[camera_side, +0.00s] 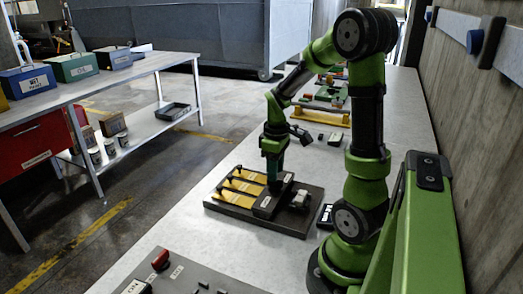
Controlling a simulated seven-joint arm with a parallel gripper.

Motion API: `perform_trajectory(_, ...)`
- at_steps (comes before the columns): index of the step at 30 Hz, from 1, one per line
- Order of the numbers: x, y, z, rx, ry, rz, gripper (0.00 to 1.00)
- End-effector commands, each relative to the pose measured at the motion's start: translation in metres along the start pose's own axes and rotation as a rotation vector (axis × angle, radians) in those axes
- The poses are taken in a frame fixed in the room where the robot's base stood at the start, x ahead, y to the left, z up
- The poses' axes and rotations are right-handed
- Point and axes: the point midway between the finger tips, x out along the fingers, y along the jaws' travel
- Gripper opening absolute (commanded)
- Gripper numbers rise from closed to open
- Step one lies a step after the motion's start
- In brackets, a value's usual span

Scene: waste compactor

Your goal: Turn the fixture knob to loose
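A dark fixture board (236,213) lies on the pale bench beside my arm. Several yellow strips (243,186) with dark handles or clamps sit on its left part. A dark block with a small pale label (264,204) stands near the middle. A grey, knob-like piece (299,199) sits on the right part of the board; I cannot tell for sure that it is the fixture knob, or read its setting. My gripper (273,183) points down over the board, close to the dark block. Its fingertips are too small and dark to judge, and contact is unclear.
A panel with a red button (160,259) lies at the bench's near end. Behind my gripper are a small dark item (334,139) and a yellow-edged fixture (322,118). A separate table with labelled boxes (77,67) stands at left. Bare bench (205,240) lies in front of the board.

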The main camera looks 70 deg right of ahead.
Motion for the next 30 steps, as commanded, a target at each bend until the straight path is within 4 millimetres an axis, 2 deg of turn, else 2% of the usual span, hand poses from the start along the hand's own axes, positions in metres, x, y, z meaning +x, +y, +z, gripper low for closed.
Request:
perform_trajectory(9, -0.08, 0.001, -0.001, 0.0, 0.007, 0.005, 0.39)
perform_trajectory(15, -0.12, 0.0, 0.0, 0.0, 0.004, 0.003, 0.39)
perform_trajectory(21, -0.141, 0.0, 0.0, -0.001, 0.001, 0.002, 0.39)
perform_trajectory(30, -0.144, 0.0, 0.0, 0.0, 0.0, 0.0, 0.39)
